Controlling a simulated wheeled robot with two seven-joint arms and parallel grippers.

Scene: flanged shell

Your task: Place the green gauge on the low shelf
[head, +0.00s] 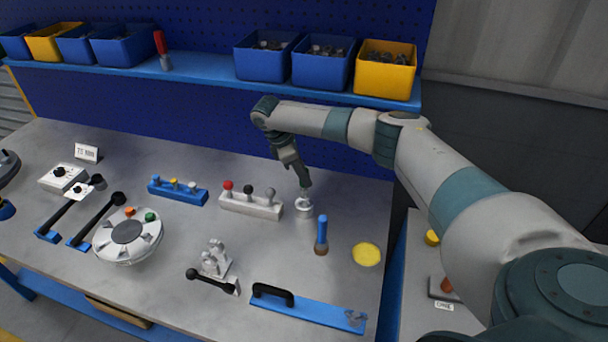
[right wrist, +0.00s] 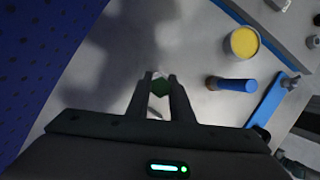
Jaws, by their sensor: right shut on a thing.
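My right gripper (head: 304,188) points down over the back right part of the workbench. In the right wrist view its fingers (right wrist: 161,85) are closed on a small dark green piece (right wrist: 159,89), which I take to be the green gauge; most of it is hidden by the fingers. In the head view a pale grey cylinder with a ring-shaped top (head: 304,207) shows right under the fingertips; I cannot tell whether it touches. A blue shelf (head: 200,70) runs along the back wall, and a lower blue shelf (head: 65,312) shows under the bench front. My left gripper is out of view.
A white block with knobs (head: 250,206) stands left of my right gripper. Bins (head: 262,58) fill parts of the back shelf.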

